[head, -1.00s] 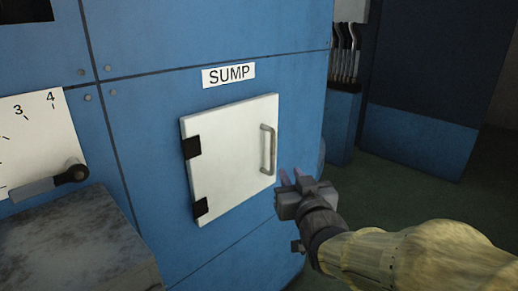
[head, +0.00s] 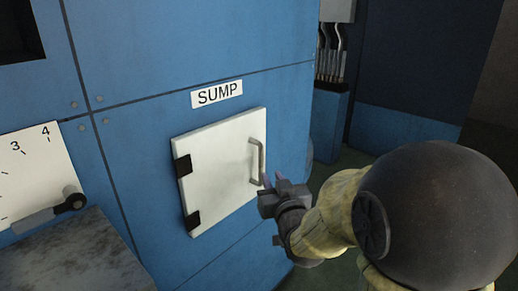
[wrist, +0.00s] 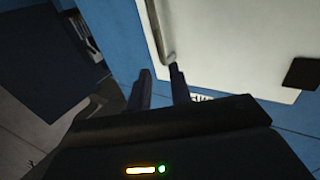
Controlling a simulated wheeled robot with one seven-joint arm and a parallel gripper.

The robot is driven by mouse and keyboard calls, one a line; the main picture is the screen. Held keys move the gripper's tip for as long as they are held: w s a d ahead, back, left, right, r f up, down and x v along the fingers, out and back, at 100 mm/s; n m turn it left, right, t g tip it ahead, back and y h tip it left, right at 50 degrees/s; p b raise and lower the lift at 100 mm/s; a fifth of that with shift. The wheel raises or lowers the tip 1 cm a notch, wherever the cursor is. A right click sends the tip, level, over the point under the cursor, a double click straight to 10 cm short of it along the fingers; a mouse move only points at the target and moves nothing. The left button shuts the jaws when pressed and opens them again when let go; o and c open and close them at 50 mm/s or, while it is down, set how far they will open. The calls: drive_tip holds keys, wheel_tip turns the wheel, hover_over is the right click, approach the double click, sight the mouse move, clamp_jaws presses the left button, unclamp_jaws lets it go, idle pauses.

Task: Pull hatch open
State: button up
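The white hatch (head: 215,175) is closed flat on the blue wall, below a "SUMP" label (head: 217,94). Its two black hinges are on the left and its grey bar handle (head: 257,161) is upright near the right edge. My gripper (head: 266,181) is at the lower end of the handle. In the wrist view my gripper (wrist: 160,70) has its two dark fingers apart with nothing between them. The handle's end (wrist: 168,57) is just beyond the fingertips, closest to the right finger. I cannot tell whether they touch. The hatch also fills the upper right there (wrist: 235,45).
A dial plate with a lever (head: 45,215) and a grey worn ledge (head: 75,260) are at the left. Pipes (head: 329,52) stand on a blue box at the back right. Open floor lies right of the blue wall.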

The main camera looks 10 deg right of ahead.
sight(261, 158)
drive_tip(key=w+p, duration=0.3)
drive_tip(key=w, duration=0.1)
drive_tip(key=w+p, duration=0.8)
drive_tip(key=shift+w+a, duration=0.2)
drive_tip(key=shift+a, duration=0.05)
clamp_jaws()
